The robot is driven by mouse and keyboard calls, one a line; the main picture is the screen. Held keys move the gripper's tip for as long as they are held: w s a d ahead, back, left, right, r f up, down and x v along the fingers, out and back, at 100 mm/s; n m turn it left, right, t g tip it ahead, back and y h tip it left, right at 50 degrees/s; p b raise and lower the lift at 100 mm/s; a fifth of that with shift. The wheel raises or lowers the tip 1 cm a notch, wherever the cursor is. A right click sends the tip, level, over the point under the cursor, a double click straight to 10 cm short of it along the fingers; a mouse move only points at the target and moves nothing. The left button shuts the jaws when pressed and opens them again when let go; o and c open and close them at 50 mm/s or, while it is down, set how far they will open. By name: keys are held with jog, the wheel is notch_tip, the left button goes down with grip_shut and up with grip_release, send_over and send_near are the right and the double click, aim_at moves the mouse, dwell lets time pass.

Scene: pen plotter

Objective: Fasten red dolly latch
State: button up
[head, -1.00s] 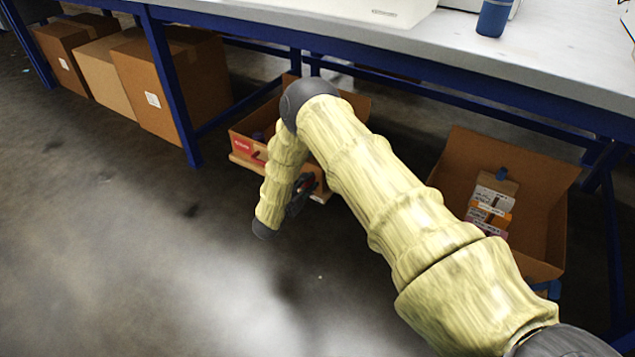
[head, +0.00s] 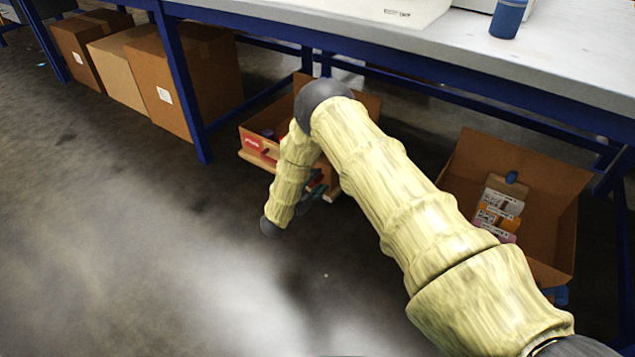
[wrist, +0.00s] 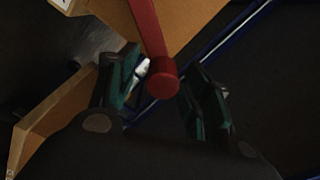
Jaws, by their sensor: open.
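The red latch shows in the wrist view as a red bar with a round knob end (wrist: 163,83). The knob lies between the two open fingers of my gripper (wrist: 165,88), with a gap to the finger on the right. Whether any finger touches it I cannot tell. In the head view my gripper (head: 314,188) is low beside the open cardboard box (head: 258,146) on a wooden dolly (head: 256,163) under the bench. My arm hides much of that box and dolly, and the latch is hard to make out there.
A blue-framed bench (head: 560,75) stands over the dolly. Another open box (head: 545,215) with small packages is at the right. Closed cardboard boxes (head: 165,90) stand at the left. The floor (head: 120,260) in front is clear.

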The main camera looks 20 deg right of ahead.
jog(key=v, duration=1.2)
dwell(0.4)
jog(key=s+f+n+g+y+p, duration=0.1)
jog(key=s+f+n+y, duration=0.25)
jog(key=s+n, duration=0.2)
jog(key=s+d+f+n+y+p, duration=0.1)
jog(key=s+f+n+y+p, duration=0.1)
jog(key=s+n+y, duration=0.3)
jog(key=s+f+n+g+y+p, duration=0.1)
jog(key=s+f+n+y, duration=0.2)
jog(key=s+n, duration=0.3)
jog(key=s+d+r+n+g+y+p, duration=0.1)
jog(key=s+r+n+g+y, duration=0.2)
jog(key=s, duration=1.3)
jog(key=s+r+n+g+y+p, duration=0.15)
jog(key=s+n+g, duration=0.35)
jog(key=s, duration=1)
notch_tip(320, 180, up, 39)
jog(key=h+p, duration=0.1)
jog(key=p, duration=3.7)
jog(key=shift+w+d+f+m, duration=0.15)
jog(key=shift+w+f+m, duration=0.05)
jog(key=shift+m, duration=0.25)
